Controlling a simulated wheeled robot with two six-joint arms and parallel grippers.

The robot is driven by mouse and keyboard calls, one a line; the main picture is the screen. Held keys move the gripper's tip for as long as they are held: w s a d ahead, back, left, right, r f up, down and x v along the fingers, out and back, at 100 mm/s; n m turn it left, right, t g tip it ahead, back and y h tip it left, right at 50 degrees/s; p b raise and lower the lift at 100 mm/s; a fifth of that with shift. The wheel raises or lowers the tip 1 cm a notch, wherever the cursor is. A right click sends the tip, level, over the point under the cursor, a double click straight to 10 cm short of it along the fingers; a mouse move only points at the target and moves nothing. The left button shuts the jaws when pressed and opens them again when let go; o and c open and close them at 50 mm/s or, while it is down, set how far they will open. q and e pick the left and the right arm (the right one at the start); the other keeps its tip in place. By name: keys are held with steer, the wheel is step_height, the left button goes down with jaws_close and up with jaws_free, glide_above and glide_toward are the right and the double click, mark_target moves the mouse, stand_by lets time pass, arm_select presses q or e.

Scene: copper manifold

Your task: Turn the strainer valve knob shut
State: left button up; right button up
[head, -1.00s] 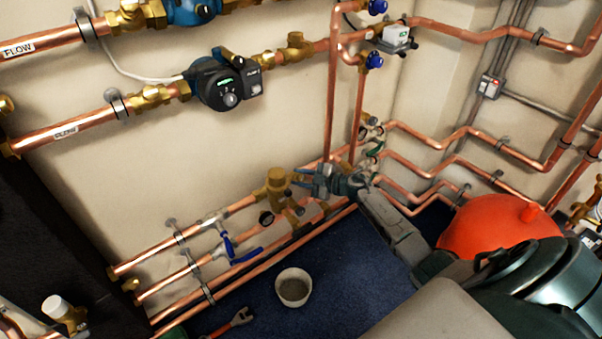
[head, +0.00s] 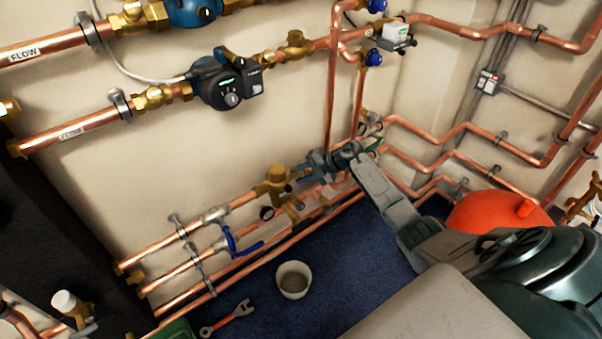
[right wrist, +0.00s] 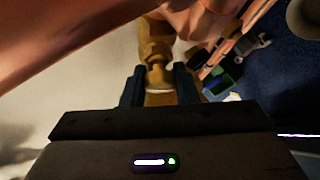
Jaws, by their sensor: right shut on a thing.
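The brass strainer valve (head: 278,180) sits on the lower copper pipes, near the middle of the head view. My right gripper (head: 303,173) reaches it from the right. In the right wrist view, my right gripper (right wrist: 159,88) has one dark finger on each side of the brass knob (right wrist: 158,76) and is shut on it. The brass body (right wrist: 154,40) continues beyond the fingertips. In the head view the fingers cover most of the knob, so its turn angle is hard to tell. My left gripper is out of view.
Copper pipes (head: 160,249) run along the wall close to the gripper. A blue lever valve (head: 232,245) lies to the left. A white bucket (head: 293,280) and a red wrench (head: 228,318) are on the blue floor. A red vessel (head: 490,212) stands near my right arm.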

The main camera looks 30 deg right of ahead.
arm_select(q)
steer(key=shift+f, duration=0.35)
arm_select(e)
steer(key=shift+n+g, duration=0.4)
steer(key=shift+n, duration=0.1)
steer(key=o, duration=1)
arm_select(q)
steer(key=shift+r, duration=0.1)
arm_select(e)
steer(key=shift+s+d, duration=0.1)
steer(key=shift+s+d+r, duration=0.15)
steer(key=shift+d+r, duration=0.05)
steer(key=shift+d, duration=0.05)
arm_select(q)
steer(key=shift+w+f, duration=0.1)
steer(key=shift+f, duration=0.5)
arm_select(e)
steer(key=v, duration=1)
steer(key=shift+a, duration=0.2)
